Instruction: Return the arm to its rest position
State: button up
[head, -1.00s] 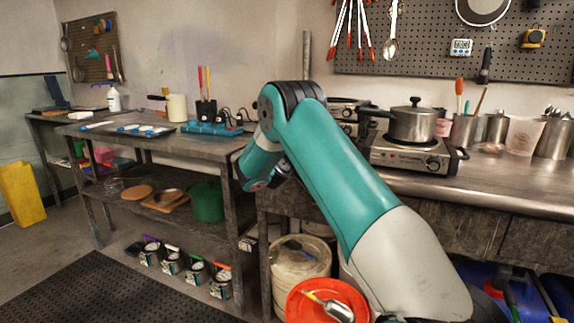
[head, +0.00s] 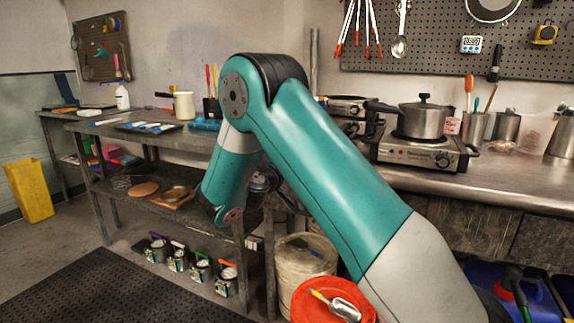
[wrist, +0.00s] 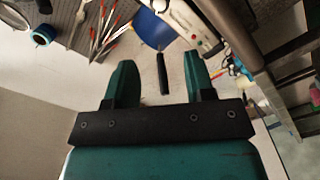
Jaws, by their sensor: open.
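My teal and grey arm (head: 335,175) rises from the lower right to a raised elbow in the head view. Its forearm (head: 232,165) hangs down in front of the left workbench. My gripper is not clearly visible there, hidden by or merged with the wrist. In the wrist view my gripper (wrist: 160,66) is open, with two teal fingers spread apart and nothing held.
A steel pot (head: 421,120) stands on a hot plate (head: 420,152) on the right counter. A red lid (head: 310,305) with a scoop tops a bucket beside my arm. The left workbench (head: 85,128) carries trays and a jug.

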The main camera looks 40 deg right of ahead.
dwell(0.3)
jog(key=s+a+f+n+g+y, duration=0.1)
jog(key=s+a+y, duration=0.35)
jog(key=a, duration=0.25)
jog(key=s+a+f+n+g+y, duration=0.1)
jog(key=s+a+f+y, duration=0.15)
jog(key=a+y, duration=0.35)
jog(key=s+a+f+n+y, duration=0.1)
jog(key=s+a+y, duration=0.3)
jog(key=a, duration=0.4)
jog(key=s+a+r+n+g+y, duration=0.2)
jog(key=s+a+n+y, duration=0.15)
jog(key=s+a, duration=0.45)
jog(key=s+a+r+n+g+y, duration=0.2)
jog(key=s+a+n+g+y, duration=0.15)
jog(key=s+a, duration=0.45)
notch_tip(320, 180, up, 18)
jog(key=s+d+p, duration=0.2)
jog(key=p, duration=1.5)
jog(key=shift+s+t+h+p, duration=0.35)
jog(key=shift+s+p, duration=0.05)
jog(key=shift+d, duration=0.1)
